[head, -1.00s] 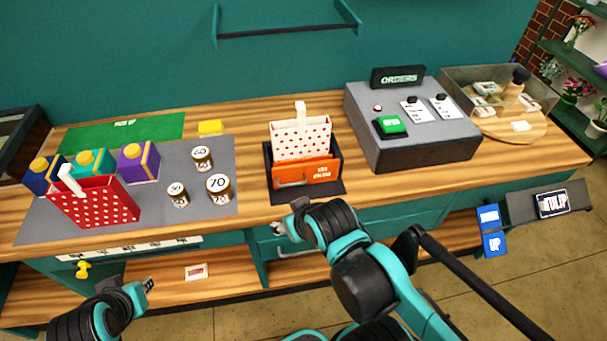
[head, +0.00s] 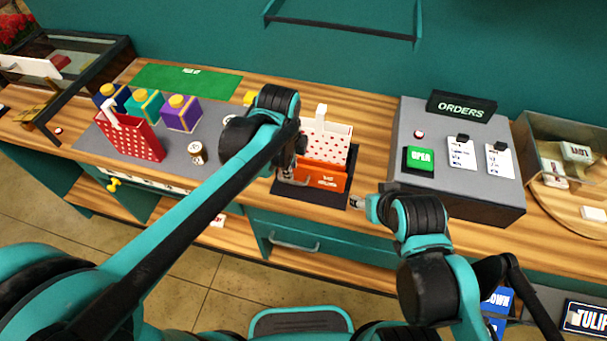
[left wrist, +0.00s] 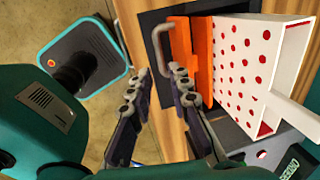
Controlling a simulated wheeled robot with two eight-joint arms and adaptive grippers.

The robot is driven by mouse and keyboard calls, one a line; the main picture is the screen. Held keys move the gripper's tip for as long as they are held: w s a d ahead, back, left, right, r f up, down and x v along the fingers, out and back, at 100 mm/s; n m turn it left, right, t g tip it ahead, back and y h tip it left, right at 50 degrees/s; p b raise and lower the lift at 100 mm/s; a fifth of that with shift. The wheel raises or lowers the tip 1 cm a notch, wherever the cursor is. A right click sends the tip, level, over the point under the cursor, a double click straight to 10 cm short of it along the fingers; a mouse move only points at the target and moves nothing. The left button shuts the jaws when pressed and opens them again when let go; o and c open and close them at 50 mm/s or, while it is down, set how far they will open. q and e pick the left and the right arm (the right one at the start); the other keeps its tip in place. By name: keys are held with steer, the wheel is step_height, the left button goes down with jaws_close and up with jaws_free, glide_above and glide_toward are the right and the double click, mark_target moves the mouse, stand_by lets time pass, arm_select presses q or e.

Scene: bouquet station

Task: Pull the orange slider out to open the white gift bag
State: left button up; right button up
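The white gift bag with red dots (head: 334,143) stands upright on a dark mat behind the orange slider (head: 325,178). Both also show in the left wrist view, the bag (left wrist: 246,72) at the right and the slider (left wrist: 203,50) with its grey handle (left wrist: 180,42). My left gripper (head: 292,168) is at the slider's left front, by the handle. In the left wrist view my left gripper (left wrist: 161,71) has its fingers apart with nothing between them, just short of the handle; I cannot tell whether it touches. My right gripper (head: 361,202) is right of the slider; its finger opening is unclear.
A grey order console (head: 465,178) stands right of the mat. A red dotted bag (head: 133,137) and several coloured boxes stand on the grey mat at the left. My left arm crosses the counter's front. A drawer handle (head: 293,243) is below the counter edge.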

mark_target(292, 183)
arm_select(q)
steer(key=f, duration=0.2)
steer(key=f+b, duration=0.1)
steer(key=f, duration=0.1)
steer(key=w+f+b, duration=0.1)
steer(key=f, duration=0.1)
steer(key=shift+w+d+f, duration=0.1)
steer(key=shift+d+f, duration=0.05)
steer(key=shift+f, duration=0.2)
jaws_close()
